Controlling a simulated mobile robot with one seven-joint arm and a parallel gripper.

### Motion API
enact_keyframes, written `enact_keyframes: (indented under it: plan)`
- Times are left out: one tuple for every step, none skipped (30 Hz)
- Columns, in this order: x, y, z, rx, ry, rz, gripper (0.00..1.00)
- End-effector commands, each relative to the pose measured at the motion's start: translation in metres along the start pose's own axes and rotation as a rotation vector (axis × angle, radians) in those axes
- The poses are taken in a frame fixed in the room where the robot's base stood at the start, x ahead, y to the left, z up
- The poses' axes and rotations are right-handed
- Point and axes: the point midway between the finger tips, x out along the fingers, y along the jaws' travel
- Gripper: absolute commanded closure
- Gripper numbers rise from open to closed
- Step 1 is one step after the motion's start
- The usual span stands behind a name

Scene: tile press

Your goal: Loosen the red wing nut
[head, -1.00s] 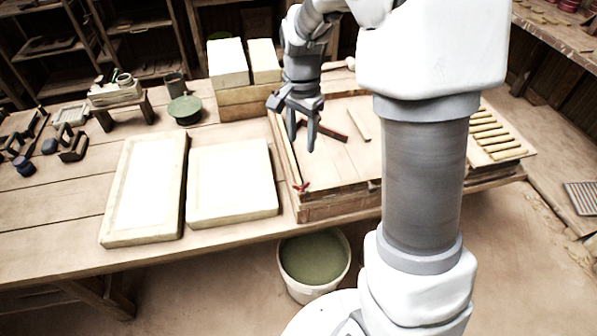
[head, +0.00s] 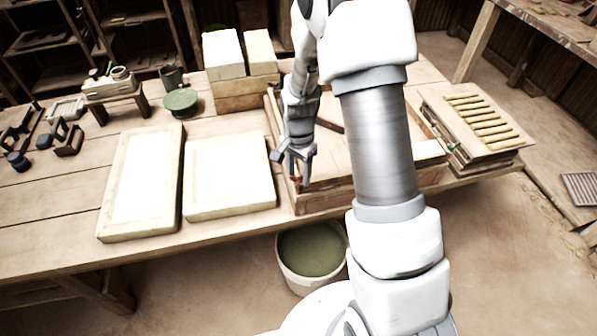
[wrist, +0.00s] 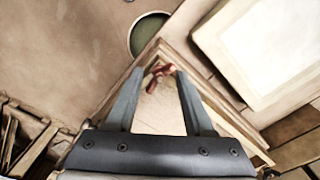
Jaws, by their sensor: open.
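The red wing nut (wrist: 158,72) sits at the near left corner of the wooden press frame (wrist: 229,122). In the wrist view it lies between and just beyond my two fingertips, with clear space to each side. In the head view the wing nut (head: 295,181) shows only as a small red patch beside my fingers, mostly hidden by them. My gripper (head: 293,180) is open and points down over that corner of the frame (head: 325,201). In the wrist view my gripper (wrist: 157,71) has its fingers apart with nothing held between them. Whether a finger touches the nut I cannot tell.
Two pale slabs (head: 140,183) (head: 230,176) lie left of the frame. A bucket of green liquid (head: 311,250) stands on the floor below the table edge. Pale blocks (head: 223,54) stand behind. A rack of yellowish strips (head: 484,122) is at right.

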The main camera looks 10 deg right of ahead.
Motion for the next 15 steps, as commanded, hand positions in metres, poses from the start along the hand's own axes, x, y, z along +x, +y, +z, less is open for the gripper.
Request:
enact_keyframes:
  plan:
    - [0.0003,0.0001,0.0000,0.000,0.000,0.000,0.47]
    - [0.0003,0.0001,0.0000,0.000,0.000,0.000,0.47]
    - [0.0002,0.0001,0.0000,0.000,0.000,0.000,0.47]
    - [0.0002,0.0000,0.0000,0.000,0.000,0.000,0.47]
    - [0.0001,0.0000,0.0000,0.000,0.000,0.000,0.47]
    - [0.0001,0.0000,0.0000,0.000,0.000,0.000,0.49]
    - [0.0000,0.0000,0.0000,0.000,0.000,0.000,0.55]
    - [0.0000,0.0000,0.0000,0.000,0.000,0.000,0.60]
    - [0.0000,0.0000,0.0000,0.000,0.000,0.000,0.67]
    - [-0.0001,0.0000,0.0000,0.000,0.000,0.000,0.73]
    - [-0.0001,0.0000,0.0000,0.000,0.000,0.000,0.78]
    - [-0.0001,-0.0001,0.0000,0.000,0.000,0.000,0.85]
    - [-0.0001,-0.0001,0.0000,0.000,0.000,0.000,0.91]
    - [-0.0002,-0.0001,0.0000,0.000,0.000,0.000,0.96]
    - [-0.0002,-0.0001,-0.0001,0.000,0.000,0.000,1.00]
